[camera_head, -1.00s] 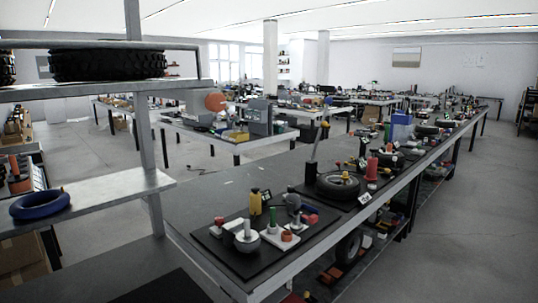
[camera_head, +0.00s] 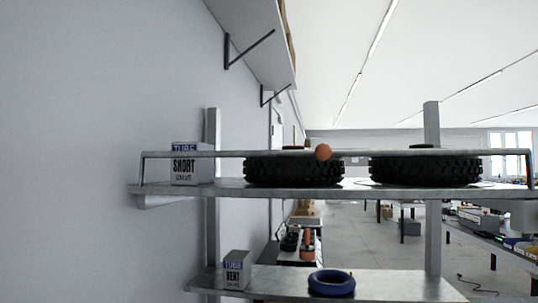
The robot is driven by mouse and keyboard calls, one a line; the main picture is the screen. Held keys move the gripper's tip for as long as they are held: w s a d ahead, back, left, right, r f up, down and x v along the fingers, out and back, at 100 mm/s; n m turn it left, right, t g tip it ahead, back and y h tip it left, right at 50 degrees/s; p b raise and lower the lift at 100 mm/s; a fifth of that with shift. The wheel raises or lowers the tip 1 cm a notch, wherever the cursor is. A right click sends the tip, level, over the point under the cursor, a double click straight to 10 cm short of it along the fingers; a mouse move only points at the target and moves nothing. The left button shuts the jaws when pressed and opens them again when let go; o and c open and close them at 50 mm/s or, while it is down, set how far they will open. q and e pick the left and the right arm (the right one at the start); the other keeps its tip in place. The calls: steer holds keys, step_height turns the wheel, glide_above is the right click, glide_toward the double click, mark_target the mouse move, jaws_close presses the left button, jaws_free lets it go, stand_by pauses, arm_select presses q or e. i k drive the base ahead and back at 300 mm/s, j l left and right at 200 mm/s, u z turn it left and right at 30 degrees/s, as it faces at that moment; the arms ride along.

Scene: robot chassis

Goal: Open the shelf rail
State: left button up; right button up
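The shelf rail (camera_head: 225,154) is a grey metal bar along the front of the upper shelf (camera_head: 215,187). It stands raised across the front of two black tires, the left tire (camera_head: 290,172) and the right tire (camera_head: 425,170). Its ends bend down to the shelf at the far left and far right. An orange-brown ball (camera_head: 323,152) shows at the rail near its middle; I cannot tell if it is attached. A white box marked "SHORT" (camera_head: 188,164) stands behind the rail at the left. Neither of my grippers is in view.
The lower shelf (camera_head: 390,289) holds a small box (camera_head: 236,270) and a blue ring (camera_head: 331,282). A grey wall is close on the left, with a bracketed wall shelf (camera_head: 255,40) above. Open floor and workbenches lie behind to the right.

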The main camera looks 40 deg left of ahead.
mark_target(323, 152)
steer(key=u, duration=1)
